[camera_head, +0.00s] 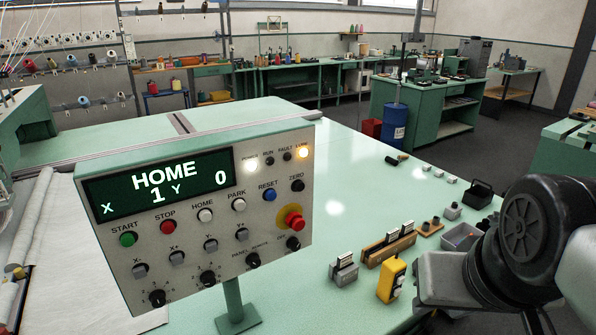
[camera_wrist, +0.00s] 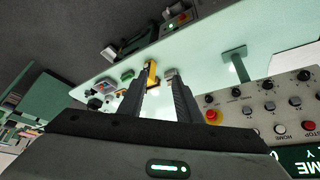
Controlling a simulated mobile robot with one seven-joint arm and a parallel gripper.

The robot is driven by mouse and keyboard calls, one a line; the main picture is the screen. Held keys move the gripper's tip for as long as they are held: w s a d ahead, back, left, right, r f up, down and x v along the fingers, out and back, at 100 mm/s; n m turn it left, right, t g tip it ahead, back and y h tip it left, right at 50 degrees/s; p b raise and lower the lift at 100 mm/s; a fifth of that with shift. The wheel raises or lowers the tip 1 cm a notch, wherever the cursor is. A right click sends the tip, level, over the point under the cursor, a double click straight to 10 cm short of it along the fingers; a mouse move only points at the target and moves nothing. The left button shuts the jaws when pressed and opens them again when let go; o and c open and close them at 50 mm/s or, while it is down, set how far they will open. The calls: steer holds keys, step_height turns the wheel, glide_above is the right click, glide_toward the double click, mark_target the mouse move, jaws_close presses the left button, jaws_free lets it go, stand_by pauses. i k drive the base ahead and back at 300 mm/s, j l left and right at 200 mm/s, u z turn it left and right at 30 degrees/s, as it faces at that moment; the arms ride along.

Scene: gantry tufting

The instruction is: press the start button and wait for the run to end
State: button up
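The control panel (camera_head: 225,215) stands on a post at the left of the head view. Its green START button (camera_head: 128,239) is at the lower left of the display (camera_head: 158,185), next to the red STOP button (camera_head: 167,227). The display reads HOME, X 1, Y 0. The POWER lamp (camera_head: 250,164) and LUBE lamp (camera_head: 304,152) are lit; RUN and FAULT look dark. In the wrist view my gripper (camera_wrist: 162,76) is open and empty, apart from the panel. The panel's right part (camera_wrist: 275,112) shows there, tilted, with STOP visible; START is out of that view.
A red emergency knob (camera_head: 294,221) sticks out of the panel. A yellow device (camera_head: 391,280), a wooden block rack (camera_head: 389,244) and small parts lie on the green table between panel and arm. White fabric (camera_head: 60,255) lies behind the panel at left.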

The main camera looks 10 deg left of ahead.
mark_target(128, 240)
steer(key=u, duration=1.3)
